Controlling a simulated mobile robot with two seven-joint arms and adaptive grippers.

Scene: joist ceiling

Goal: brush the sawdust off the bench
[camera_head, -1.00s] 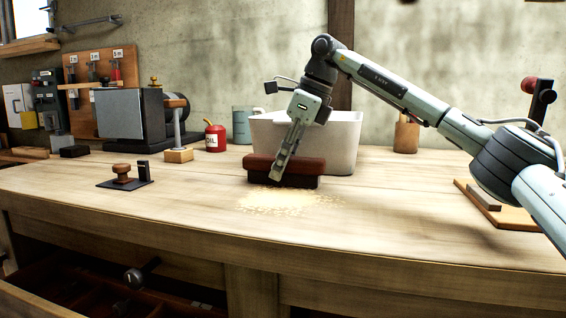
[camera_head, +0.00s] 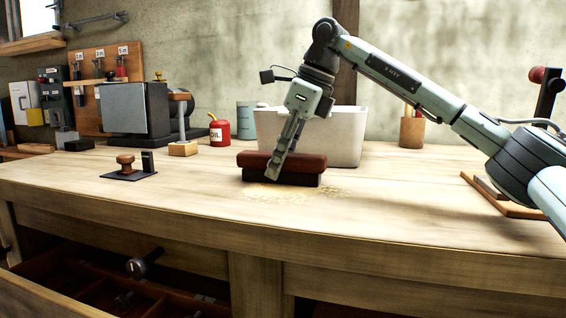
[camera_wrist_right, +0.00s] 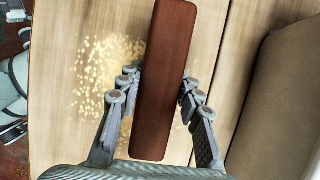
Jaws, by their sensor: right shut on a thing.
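A bench brush with a reddish-brown wooden back and dark bristles (camera_head: 310,170) is held upright on the light wooden bench (camera_head: 120,210). My right gripper (camera_head: 277,172) is shut on the brush's back. In the right wrist view the brush (camera_wrist_right: 166,80) lies between both fingers of the right gripper (camera_wrist_right: 160,88). In the right wrist view the sawdust (camera_wrist_right: 108,75) shows left of the brush, with a few grains by the fingers. My left gripper is out of view.
A white bin (camera_head: 340,135) stands close behind the brush. A red oil can (camera_head: 219,132), a grinder-like machine (camera_head: 135,108) and a stamp on a dark plate (camera_head: 126,165) stand to the left. An open drawer (camera_head: 60,290) juts out below. The bench's front right is clear.

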